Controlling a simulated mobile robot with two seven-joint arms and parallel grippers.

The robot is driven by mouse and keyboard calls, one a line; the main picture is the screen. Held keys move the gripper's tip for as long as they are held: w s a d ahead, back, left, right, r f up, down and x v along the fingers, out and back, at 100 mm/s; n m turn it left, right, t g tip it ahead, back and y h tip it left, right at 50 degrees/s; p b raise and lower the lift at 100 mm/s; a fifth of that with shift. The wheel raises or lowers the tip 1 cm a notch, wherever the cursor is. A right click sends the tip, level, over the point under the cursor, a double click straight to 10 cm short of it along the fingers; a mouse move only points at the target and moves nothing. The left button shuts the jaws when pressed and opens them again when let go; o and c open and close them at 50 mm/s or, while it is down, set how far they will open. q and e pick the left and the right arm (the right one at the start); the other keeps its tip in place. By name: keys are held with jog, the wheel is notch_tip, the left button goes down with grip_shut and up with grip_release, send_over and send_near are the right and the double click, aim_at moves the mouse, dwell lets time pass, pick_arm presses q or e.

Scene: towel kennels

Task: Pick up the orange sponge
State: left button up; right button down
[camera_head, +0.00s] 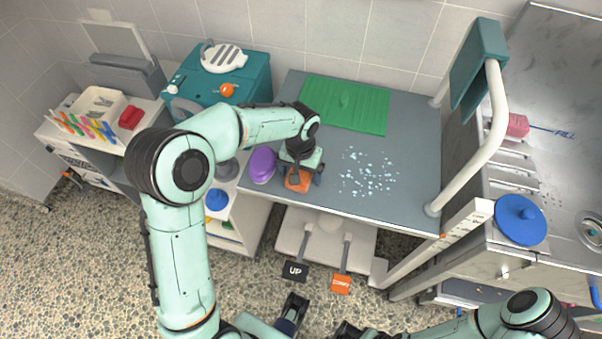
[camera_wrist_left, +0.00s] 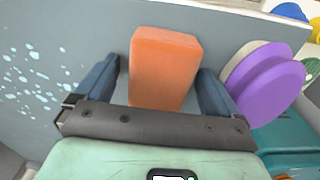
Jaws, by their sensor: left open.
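The orange sponge (camera_head: 298,183) lies on the grey table top near its front edge. My left gripper (camera_head: 303,178) is over it, pointing down. In the left wrist view the sponge (camera_wrist_left: 165,66) sits between the two blue fingers of the open left gripper (camera_wrist_left: 158,78). A narrow gap shows on each side, so the fingers do not appear to press on it. My right arm (camera_head: 528,308) is low at the bottom right, away from the sponge; its jaws are not clear.
A purple oval object (camera_head: 262,164) stands close left of the sponge, beside the gripper. Pale blue bits (camera_head: 368,174) are scattered to the right. A green mat (camera_head: 345,104) lies at the back. A white rail (camera_head: 492,140) rises at the table's right edge.

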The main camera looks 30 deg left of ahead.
aim_at(300, 171)
pick_arm(q)
jog(key=c, duration=1)
jog(key=shift+r, duration=0.2)
notch_tip(300, 171, up, 20)
jog(key=p, duration=0.3)
jog(key=shift+f, duration=0.1)
